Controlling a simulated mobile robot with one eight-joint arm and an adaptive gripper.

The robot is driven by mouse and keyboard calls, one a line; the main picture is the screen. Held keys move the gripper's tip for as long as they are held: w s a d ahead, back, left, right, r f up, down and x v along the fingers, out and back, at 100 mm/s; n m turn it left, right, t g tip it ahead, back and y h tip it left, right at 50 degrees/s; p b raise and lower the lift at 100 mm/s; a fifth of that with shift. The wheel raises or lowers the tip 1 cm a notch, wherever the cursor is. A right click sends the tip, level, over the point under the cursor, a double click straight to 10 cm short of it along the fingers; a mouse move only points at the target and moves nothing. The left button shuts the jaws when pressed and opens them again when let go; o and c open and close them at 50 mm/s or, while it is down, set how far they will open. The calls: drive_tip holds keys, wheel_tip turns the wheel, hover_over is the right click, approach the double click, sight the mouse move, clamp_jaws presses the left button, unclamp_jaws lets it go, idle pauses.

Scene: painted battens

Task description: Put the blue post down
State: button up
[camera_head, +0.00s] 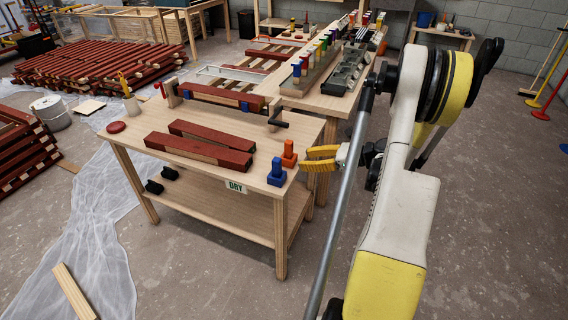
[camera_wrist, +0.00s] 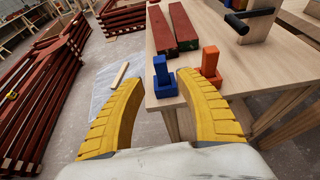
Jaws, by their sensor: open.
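The blue post (camera_head: 277,172) stands upright on its wider blue base near the front right corner of the wooden table (camera_head: 228,178). In the wrist view the blue post (camera_wrist: 163,77) shows between and beyond my fingers, apart from them. My gripper (camera_head: 318,159) is open and empty, to the right of the post, beyond the table's right edge. In the wrist view my yellow gripper fingers (camera_wrist: 158,110) are spread wide. An orange post (camera_head: 289,154) of similar shape stands just behind and right of the blue one; it also shows in the wrist view (camera_wrist: 209,66).
Two red-painted battens (camera_head: 200,149) lie on the table left of the posts. A clamp with a black handle (camera_head: 277,122) stands behind them. A DRY label (camera_head: 236,187) is on the front edge. A second bench (camera_head: 300,98) with coloured posts stands behind.

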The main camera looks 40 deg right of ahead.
drive_tip(key=w+a+r+n+g, duration=0.1)
drive_tip(key=a+r+n+g, duration=0.1)
drive_tip(key=a+r+n, duration=0.45)
drive_tip(key=w+a+r+n+g+h, duration=0.1)
drive_tip(key=a+n+g, duration=0.15)
drive_tip(key=a, duration=0.75)
drive_tip(key=w+a+r+n+g, duration=0.1)
drive_tip(key=w+a+r+n, duration=0.15)
drive_tip(key=a+n, duration=0.4)
drive_tip(key=s+a+r+n+h, duration=0.4)
drive_tip(key=s+a+n, duration=1)
drive_tip(key=a+n, duration=0.1)
drive_tip(key=shift+s+a+n, duration=0.2)
drive_tip(key=shift+a+n, duration=0.15)
drive_tip(key=shift+n, duration=0.2)
